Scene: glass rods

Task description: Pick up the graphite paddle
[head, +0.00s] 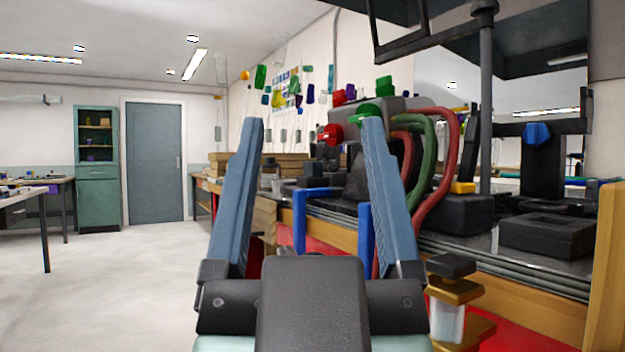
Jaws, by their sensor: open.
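My gripper (314,122) is in the near foreground, its two long blue-grey fingers spread wide apart with nothing seen held between them. Its dark body fills the bottom middle of the head view. I cannot pick out the graphite paddle for certain. Several dark items stand on the bench (545,268), partly hidden behind the right finger, and I cannot tell whether one of them is the paddle.
Red and green hoses (443,170) loop down beside the right finger. A dark block (547,235) sits on the bench at right. Blue bars (299,225) stand at the bench front. Open floor (120,275) lies left, before a grey-blue door (155,160).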

